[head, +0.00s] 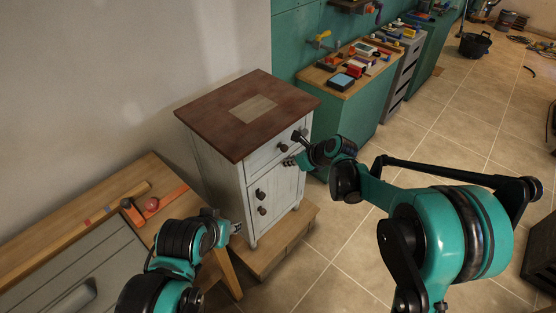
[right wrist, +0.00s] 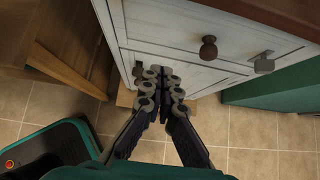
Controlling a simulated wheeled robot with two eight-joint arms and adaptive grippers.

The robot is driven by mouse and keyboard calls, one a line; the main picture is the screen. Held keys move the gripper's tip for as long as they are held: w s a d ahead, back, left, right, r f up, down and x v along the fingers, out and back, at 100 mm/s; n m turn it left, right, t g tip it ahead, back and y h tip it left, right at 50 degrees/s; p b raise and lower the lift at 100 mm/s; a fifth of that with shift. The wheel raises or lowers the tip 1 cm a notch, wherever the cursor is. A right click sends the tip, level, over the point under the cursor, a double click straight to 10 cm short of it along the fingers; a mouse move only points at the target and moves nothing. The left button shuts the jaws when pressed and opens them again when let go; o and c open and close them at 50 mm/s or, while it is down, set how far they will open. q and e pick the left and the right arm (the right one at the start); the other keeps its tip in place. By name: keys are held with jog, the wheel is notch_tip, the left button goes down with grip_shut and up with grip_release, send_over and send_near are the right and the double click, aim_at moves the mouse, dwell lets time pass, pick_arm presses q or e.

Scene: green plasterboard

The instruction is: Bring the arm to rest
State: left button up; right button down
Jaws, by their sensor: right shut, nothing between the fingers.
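My right gripper (head: 291,161) is shut and empty, close in front of the white cabinet (head: 225,177) with the brown top. In the right wrist view its fingers (right wrist: 160,85) lie together in front of the white cabinet front (right wrist: 145,30); whether they touch it I cannot tell. My right arm reaches in from the right, bent at the elbow. My left gripper (head: 236,228) is at the lower left, beside the cabinet's lower front; its fingers are too small and partly hidden to read.
The cabinet stands on a wooden platform (head: 270,253) and has dark knobs (head: 261,194). A wooden-topped bench (head: 75,225) with an orange tool and a red round object is at left. Green cabinets (head: 345,120) with small items stand behind. Tiled floor (head: 345,255) is open at centre.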

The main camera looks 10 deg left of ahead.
pick_arm(q)
jog(key=shift+s+r, duration=0.15)
jog(key=shift+r, duration=0.3)
pick_arm(e)
jog(key=v, duration=0.3)
jog(key=shift+s+a, duration=0.1)
jog(key=s+d+r+n+t+h, duration=0.1)
jog(key=s+d+r+n+h, duration=0.1)
jog(key=s+d+n, duration=0.8)
jog(key=s+d+r+n+h, duration=0.2)
jog(key=s+d+n+h, duration=0.3)
jog(key=s+d+n, duration=0.5)
jog(key=s+n, duration=0.5)
jog(key=s, duration=0.1)
jog(key=shift+s+d+r+n+t, duration=0.3)
jog(key=shift+s+d+r+t, duration=0.05)
jog(key=shift+s+t, duration=0.05)
pick_arm(q)
jog(key=shift+o, duration=0.4)
